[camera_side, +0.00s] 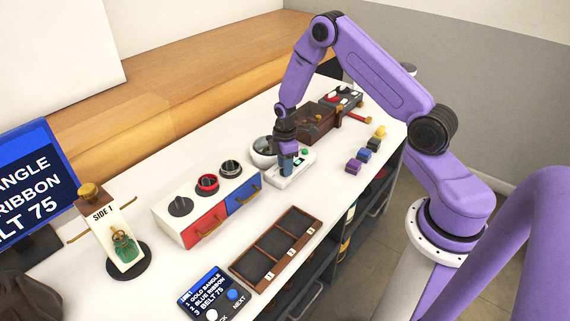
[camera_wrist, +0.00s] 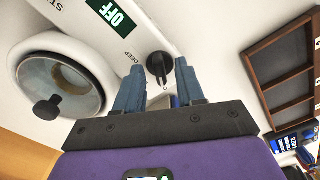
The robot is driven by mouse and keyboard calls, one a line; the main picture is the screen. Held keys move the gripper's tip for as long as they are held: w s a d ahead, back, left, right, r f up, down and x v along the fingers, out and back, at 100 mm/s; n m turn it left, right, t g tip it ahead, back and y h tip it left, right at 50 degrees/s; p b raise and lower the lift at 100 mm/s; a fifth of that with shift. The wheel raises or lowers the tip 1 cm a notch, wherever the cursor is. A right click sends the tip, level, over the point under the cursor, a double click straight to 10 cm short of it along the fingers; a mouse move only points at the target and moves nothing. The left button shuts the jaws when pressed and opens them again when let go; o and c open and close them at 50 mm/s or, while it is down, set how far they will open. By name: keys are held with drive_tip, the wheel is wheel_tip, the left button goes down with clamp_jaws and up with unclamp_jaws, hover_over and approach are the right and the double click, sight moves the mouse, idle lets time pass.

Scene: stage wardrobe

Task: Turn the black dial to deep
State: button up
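The black dial (camera_wrist: 158,65) shows in the wrist view on a white panel, with a dark pointer bar and a "DEEP" label beside it. A green display (camera_wrist: 112,12) on the panel reads "OFF". My gripper (camera_wrist: 160,66) is open, its two blue fingers apart, one on each side of the dial in the picture. I cannot tell whether they touch it. In the side view my gripper (camera_side: 287,173) points down over the white panel (camera_side: 299,176) and hides the dial. A round white pot (camera_side: 258,158) with a glass lid stands beside the panel.
A white drawer unit (camera_side: 176,228) with red and blue drawers and several black-topped knobs stands to the left. A brown three-part tray (camera_side: 262,283) lies in front. Small coloured blocks (camera_side: 364,156) and a brown box (camera_side: 318,117) are to the right. A sign stand (camera_side: 109,240) is far left.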

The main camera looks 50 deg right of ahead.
drive_tip(key=shift+c, duration=0.3)
clamp_jaws()
drive_tip(key=shift+m, duration=0.4)
drive_tip(key=m, duration=0.4)
drive_tip(key=shift+m, duration=0.3)
drive_tip(key=m, duration=1.1)
drive_tip(key=shift+m, duration=0.4)
drive_tip(key=m, duration=0.6)
drive_tip(key=shift+m, duration=0.3)
